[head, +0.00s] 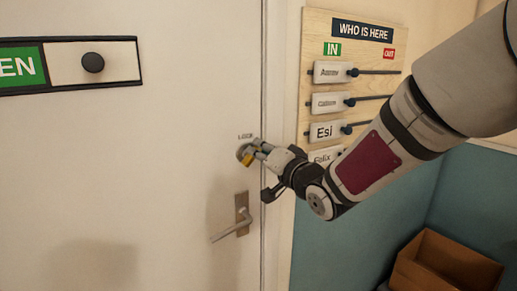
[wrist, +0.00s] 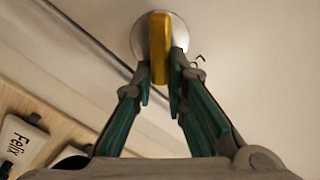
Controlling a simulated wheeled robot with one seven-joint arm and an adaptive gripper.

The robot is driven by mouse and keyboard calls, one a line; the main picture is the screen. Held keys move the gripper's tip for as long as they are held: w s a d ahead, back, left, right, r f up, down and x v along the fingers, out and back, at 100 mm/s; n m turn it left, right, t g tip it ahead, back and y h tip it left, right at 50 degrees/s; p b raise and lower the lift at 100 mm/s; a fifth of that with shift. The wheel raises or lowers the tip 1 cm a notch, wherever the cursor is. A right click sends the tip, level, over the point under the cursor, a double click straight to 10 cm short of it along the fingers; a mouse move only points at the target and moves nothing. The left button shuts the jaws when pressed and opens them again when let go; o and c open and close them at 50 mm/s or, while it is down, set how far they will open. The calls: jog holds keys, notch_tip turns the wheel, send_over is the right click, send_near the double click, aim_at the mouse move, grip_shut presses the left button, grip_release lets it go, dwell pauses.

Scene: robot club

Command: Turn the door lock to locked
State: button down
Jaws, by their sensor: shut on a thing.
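The door lock is a yellow thumb-turn on a round grey plate, below a small "LOCK" label on the white door (head: 150,150). In the wrist view the yellow thumb-turn (wrist: 160,30) shows close up, on its round plate (wrist: 140,38). My gripper (head: 254,153) reaches the lock from the right. In the wrist view my gripper (wrist: 163,75) has its fingertips on both sides of the thumb-turn and is shut on it. The fingers hide part of the plate.
A door handle (head: 232,229) sits below the lock. A sliding sign with a black knob (head: 93,62) is at upper left. A "WHO IS HERE" board (head: 362,32) with name sliders hangs right of the door, near my arm. A cardboard box (head: 445,265) is at lower right.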

jog(key=m+p, duration=0.1)
jog(key=m, duration=0.2)
jog(key=f+m+p, duration=0.1)
jog(key=m+p, duration=0.2)
jog(key=m, duration=0.2)
jog(key=shift+w+d+f+m, duration=0.15)
jog(key=shift+d+f+m, duration=0.1)
jog(key=shift+d+m, duration=0.1)
jog(key=shift+f+p, duration=0.1)
jog(key=shift+p, duration=0.2)
jog(key=c, duration=1.6)
grip_release()
jog(key=v, duration=1.2)
